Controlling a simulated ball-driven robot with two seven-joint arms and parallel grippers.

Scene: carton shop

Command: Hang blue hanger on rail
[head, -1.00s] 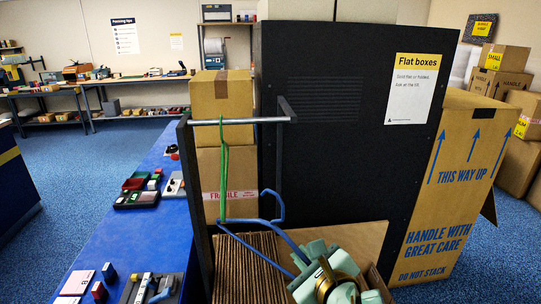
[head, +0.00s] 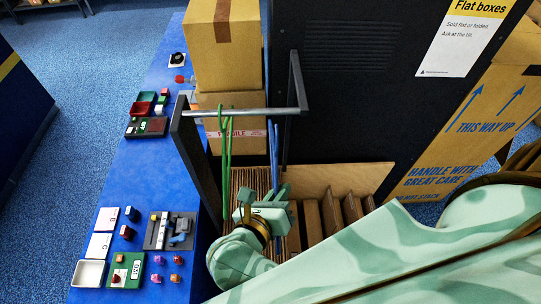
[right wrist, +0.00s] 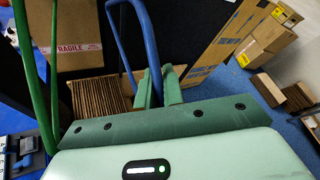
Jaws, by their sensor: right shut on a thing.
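The blue hanger (head: 274,150) appears nearly edge-on, upright beside the right part of the metal rail (head: 245,112). Its top is close to the rail; I cannot tell whether its hook is over it or touching. My right gripper (head: 277,196) is below the rail and shut on the lower part of the blue hanger. In the right wrist view, the blue hanger (right wrist: 152,42) rises from between the fingers (right wrist: 158,90). A green hanger (head: 226,140) hangs on the rail to the left of the blue one. My left gripper is not in view.
Dark posts (head: 196,150) carry the rail. Stacked cartons (head: 222,50) and a black panel (head: 350,90) stand behind it. Upright flat cardboard (head: 318,222) fills a bin below. A blue table (head: 140,200) with small items lies left.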

